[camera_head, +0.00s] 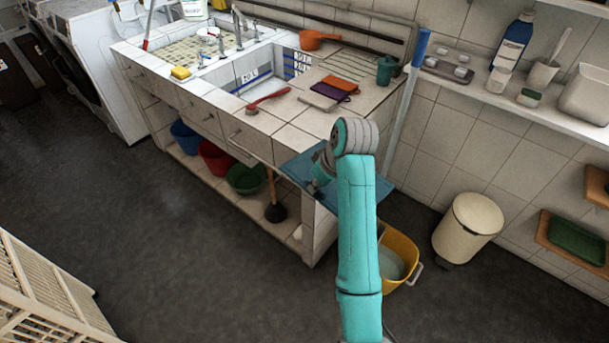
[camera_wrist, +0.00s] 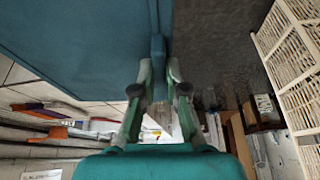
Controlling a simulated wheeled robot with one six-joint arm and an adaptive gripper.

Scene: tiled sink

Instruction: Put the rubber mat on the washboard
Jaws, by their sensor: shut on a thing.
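The rubber mat is a flat blue sheet (camera_head: 300,168) held out beside the near right end of the tiled counter, below its top. It also fills the upper left of the wrist view (camera_wrist: 75,45). My gripper (camera_wrist: 158,72) is shut on the mat's edge. In the head view my arm hides the middle of the mat and most of the gripper. A grooved, ribbed surface (camera_head: 350,62) in the counter top, right of the sink, looks like the washboard. It is apart from the mat, farther back.
An orange cloth (camera_head: 341,83), a purple cloth (camera_head: 325,94) and a red brush (camera_head: 268,99) lie on the counter. An orange pan (camera_head: 316,40) and green cup (camera_head: 385,70) stand behind. A blue-topped pole (camera_head: 408,95) leans by the right end. A yellow bucket (camera_head: 402,258) is below.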

